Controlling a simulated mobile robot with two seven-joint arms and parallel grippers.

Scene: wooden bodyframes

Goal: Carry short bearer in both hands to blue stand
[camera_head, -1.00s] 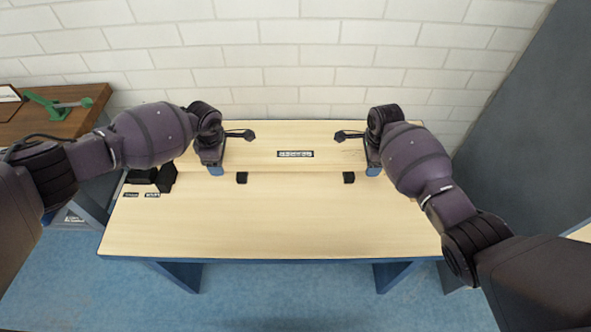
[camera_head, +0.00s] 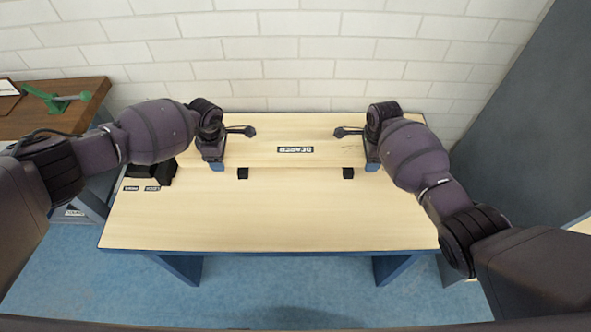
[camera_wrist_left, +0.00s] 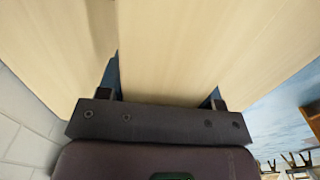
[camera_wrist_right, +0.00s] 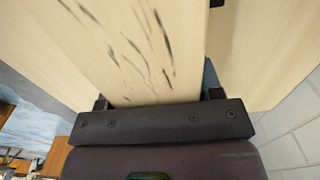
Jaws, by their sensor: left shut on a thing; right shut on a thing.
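The short bearer (camera_head: 268,157) is a pale wooden board with a "BEARER" label, lying left to right between my grippers in the head view. My left gripper (camera_head: 216,165) is shut on its left end. My right gripper (camera_head: 372,166) is shut on its right end. The board also shows between the fingers in the left wrist view (camera_wrist_left: 165,45) and, with dark streaks, in the right wrist view (camera_wrist_right: 140,50). A blue-legged bench with a pale wooden top (camera_head: 260,215) lies below. I cannot tell the board's height above it. No separate blue stand is identifiable.
Two small black blocks (camera_head: 242,173) (camera_head: 348,173) show just in front of the board. Black parts (camera_head: 163,172) and small labels (camera_head: 152,189) sit at the bench's left. A brown table (camera_head: 60,118) with a green tool (camera_head: 52,102) stands far left. A white brick wall (camera_head: 300,60) is behind.

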